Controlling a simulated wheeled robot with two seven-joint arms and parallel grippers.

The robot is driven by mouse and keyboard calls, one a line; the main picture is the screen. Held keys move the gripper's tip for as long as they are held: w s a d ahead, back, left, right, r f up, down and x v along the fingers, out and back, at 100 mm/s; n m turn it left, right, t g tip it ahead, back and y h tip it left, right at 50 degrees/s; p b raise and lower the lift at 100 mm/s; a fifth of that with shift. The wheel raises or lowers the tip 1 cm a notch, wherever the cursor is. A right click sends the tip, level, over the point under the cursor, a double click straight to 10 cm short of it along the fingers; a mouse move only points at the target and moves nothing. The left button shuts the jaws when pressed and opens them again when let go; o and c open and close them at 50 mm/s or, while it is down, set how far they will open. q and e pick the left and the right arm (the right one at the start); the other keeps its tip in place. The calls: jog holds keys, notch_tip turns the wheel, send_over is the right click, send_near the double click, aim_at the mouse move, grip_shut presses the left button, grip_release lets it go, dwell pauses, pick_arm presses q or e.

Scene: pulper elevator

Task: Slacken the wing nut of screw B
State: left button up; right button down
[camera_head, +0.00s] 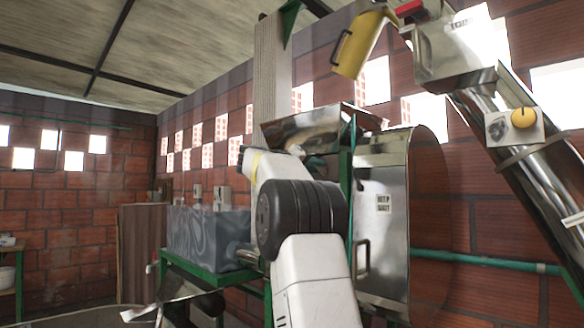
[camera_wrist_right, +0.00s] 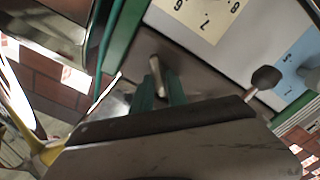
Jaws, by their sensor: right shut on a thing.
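In the right wrist view, my right gripper (camera_wrist_right: 159,84) is shut on a small grey metal piece (camera_wrist_right: 156,66), which looks like a wing of the wing nut. It stands up between the two green fingertips. The rest of the nut and its screw are hidden by the fingers or too small to make out. No letter marking the screw is readable. In the head view my right arm rises in front of the machine, and its gripper is mostly hidden behind the arm near the metal hopper (camera_head: 312,125). My left gripper does not show.
A dial plate (camera_wrist_right: 205,14) with numbers and a dark round knob (camera_wrist_right: 265,78) are close to the gripper. A green post (camera_wrist_right: 122,32) stands left of it. The head view shows a steel drum housing (camera_head: 384,235), a slanted metal tube (camera_head: 525,150) and a grey tank (camera_head: 205,235).

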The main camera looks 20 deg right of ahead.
jog(key=shift+w+f+n, duration=0.1)
jog(key=shift+f+n, duration=0.05)
jog(key=shift+n, duration=2.1)
jog(key=shift+w+f+n, duration=0.1)
jog(key=shift+f+n, duration=0.05)
jog(key=shift+n, duration=2.1)
jog(key=c, duration=1.3)
grip_release()
jog(key=shift+s+a, duration=0.1)
jog(key=shift+a, duration=0.05)
jog(key=v, duration=0.7)
jog(key=shift+a, duration=0.25)
